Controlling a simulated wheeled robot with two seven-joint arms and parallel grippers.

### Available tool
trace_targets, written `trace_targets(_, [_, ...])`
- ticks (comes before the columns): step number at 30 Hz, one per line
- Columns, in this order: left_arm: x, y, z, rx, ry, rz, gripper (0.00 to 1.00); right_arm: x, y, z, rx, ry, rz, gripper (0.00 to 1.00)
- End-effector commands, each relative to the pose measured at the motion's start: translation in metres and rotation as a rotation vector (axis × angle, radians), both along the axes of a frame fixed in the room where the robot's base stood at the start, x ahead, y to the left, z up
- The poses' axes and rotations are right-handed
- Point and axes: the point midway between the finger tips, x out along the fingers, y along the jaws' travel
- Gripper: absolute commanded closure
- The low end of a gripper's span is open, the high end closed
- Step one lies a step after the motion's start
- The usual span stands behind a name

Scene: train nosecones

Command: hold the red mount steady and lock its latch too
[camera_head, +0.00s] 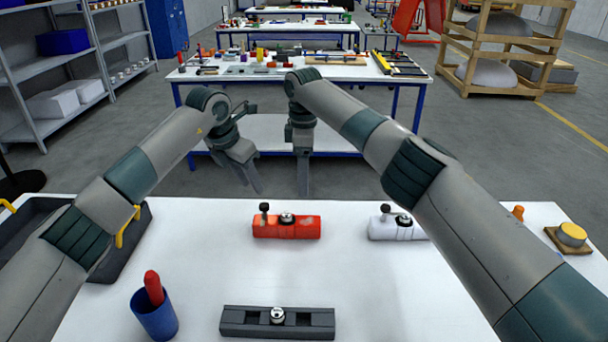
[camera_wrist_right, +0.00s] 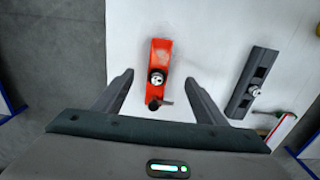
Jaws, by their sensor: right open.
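The red mount (camera_head: 300,229) lies on the white table, with a black-knobbed latch (camera_head: 264,209) standing at its left end and a round silver part on top. In the right wrist view the red mount (camera_wrist_right: 160,55) lies below and between the fingers, and its latch (camera_wrist_right: 155,104) is at the near end. My right gripper (camera_wrist_right: 157,92) is open and empty above the mount. In the head view my right gripper (camera_head: 303,185) is seen edge-on beyond the mount. My left gripper (camera_head: 248,183) looks open and empty, left of the right one. Whether the latch is locked cannot be told.
A white mount (camera_head: 390,228) stands to the right, partly behind my right arm. A dark grey block (camera_head: 240,321) lies in front. A blue cup (camera_head: 156,318) holds a red object. A dark tray (camera_head: 105,268) is at left, a yellow-topped button (camera_head: 572,234) at right. The table's middle is clear.

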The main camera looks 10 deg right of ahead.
Motion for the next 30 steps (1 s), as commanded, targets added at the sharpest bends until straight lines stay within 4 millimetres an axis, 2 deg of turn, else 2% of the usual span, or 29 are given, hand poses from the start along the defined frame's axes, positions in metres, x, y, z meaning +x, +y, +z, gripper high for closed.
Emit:
trace_targets(14, [0.0, 0.0, 0.0, 0.0, 0.0, 0.0, 0.69, 0.0, -0.001, -0.007, -0.001, 0.0, -0.002, 0.34])
trace_targets(20, [0.0, 0.0, 0.0, 0.0, 0.0, 0.0, 0.69, 0.0, -0.001, -0.027, -0.001, 0.001, -0.002, 0.34])
trace_targets(30, [0.0, 0.0, 0.0, 0.0, 0.0, 0.0, 0.69, 0.0, -0.001, -0.079, -0.002, 0.001, -0.003, 0.34])
